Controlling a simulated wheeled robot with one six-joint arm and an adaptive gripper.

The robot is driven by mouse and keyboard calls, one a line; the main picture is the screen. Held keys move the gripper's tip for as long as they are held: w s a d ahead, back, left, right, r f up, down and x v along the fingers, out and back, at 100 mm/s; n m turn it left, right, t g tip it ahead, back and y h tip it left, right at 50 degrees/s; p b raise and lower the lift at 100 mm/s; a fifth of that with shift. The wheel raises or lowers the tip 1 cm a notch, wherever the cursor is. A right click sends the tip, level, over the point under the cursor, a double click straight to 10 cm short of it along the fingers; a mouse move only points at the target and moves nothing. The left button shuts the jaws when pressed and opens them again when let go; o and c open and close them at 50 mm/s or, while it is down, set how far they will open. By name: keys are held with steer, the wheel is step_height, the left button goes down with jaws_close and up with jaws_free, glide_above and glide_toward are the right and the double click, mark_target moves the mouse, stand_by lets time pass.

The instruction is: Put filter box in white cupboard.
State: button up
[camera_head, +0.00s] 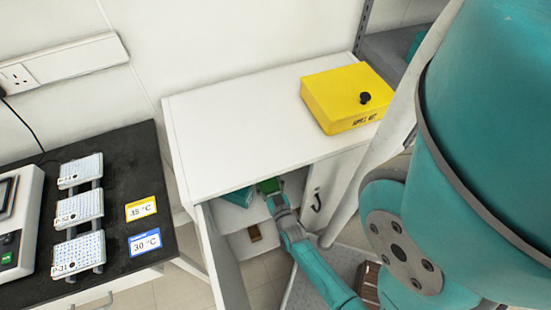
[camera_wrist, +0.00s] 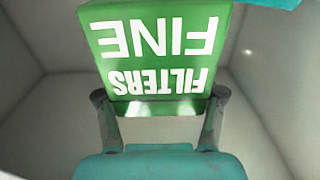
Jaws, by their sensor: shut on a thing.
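The filter box (camera_wrist: 152,45) is green with white lettering reading "FILTERS FINE", upside down in the wrist view. My gripper (camera_wrist: 160,100) is shut on its near end, one finger on each side. In the head view my gripper (camera_head: 277,200) reaches into the white cupboard (camera_head: 245,110) through its open front, and a small green part of the box (camera_head: 268,186) shows under the top edge. Pale inner walls surround the box in the wrist view. Whether the box touches a shelf cannot be told.
A teal box (camera_head: 238,197) is inside the cupboard at the left. The open cupboard door (camera_head: 226,265) stands at the left of the opening. A yellow box (camera_head: 345,97) sits on the cupboard top. A black bench with labelled racks (camera_head: 80,208) stands at the left.

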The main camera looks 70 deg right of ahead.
steer(key=shift+w+d+f, duration=0.15)
steer(key=shift+d+f, duration=0.1)
steer(key=shift+f, duration=4.7)
steer(key=shift+f, duration=0.15)
steer(key=o, duration=1.2)
